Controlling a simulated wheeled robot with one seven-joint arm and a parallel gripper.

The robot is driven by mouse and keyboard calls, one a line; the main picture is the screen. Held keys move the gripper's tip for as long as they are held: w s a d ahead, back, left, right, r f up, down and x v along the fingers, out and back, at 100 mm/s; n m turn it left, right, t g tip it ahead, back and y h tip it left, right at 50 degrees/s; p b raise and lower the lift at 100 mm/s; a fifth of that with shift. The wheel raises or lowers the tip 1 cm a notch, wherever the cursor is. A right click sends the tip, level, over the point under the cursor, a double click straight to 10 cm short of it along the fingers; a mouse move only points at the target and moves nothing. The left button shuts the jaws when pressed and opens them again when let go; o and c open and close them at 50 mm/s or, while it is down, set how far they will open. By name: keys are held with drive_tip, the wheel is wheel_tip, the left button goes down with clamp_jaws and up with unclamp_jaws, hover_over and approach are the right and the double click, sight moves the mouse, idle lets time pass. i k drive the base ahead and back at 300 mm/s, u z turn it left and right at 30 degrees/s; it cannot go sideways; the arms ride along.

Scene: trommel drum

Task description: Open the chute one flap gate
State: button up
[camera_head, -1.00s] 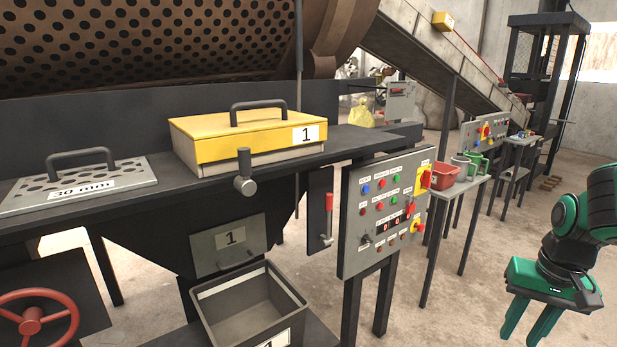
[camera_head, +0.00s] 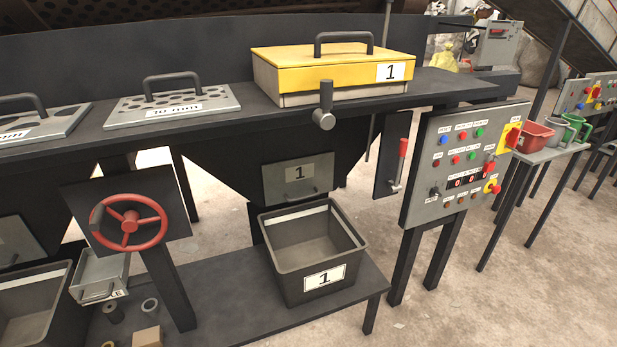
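The chute one flap gate (camera_head: 298,179) is a grey plate labelled 1 with a small dark handle along its lower part. It covers the mouth of the dark chute hopper (camera_head: 235,168) and looks closed. Below it stands an open grey bin (camera_head: 316,281) labelled 1, which looks empty. To the right of the gate, a red-handled lever (camera_head: 402,155) stands upright on a dark plate. My gripper is not in the current view.
A control panel (camera_head: 465,165) stands right of the lever. A yellow box (camera_head: 330,72) labelled 1 and a 30 mm screen plate (camera_head: 175,106) lie on the ledge above. A red handwheel (camera_head: 129,222) is at left. Floor at front right is clear.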

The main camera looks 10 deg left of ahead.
sight(294, 180)
drive_tip(key=k, duration=1.3)
drive_tip(key=u, duration=0.4)
drive_tip(key=i, duration=0.65)
drive_tip(key=u, duration=0.45)
drive_tip(key=i, duration=1.2)
drive_tip(key=z, duration=0.25)
